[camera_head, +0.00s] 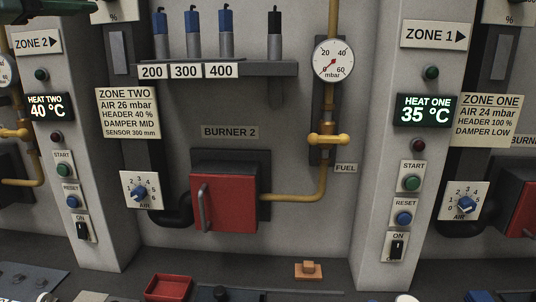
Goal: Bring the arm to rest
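A dark shape enters at the top left corner and looks like my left gripper (55,6). Only its lower edge shows, in front of the top of the Zone 2 pillar, and its fingers cannot be made out. It appears apart from the rack and the panels below it. I cannot see anything held in it. My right gripper is not in view.
A rack (190,69) holds several upright probes above labels 200, 300 and 400. The red burner box (225,195), yellow fuel pipe (300,196) and gauge (333,60) are on the wall. A red tray (168,288) and orange block (308,270) lie below.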

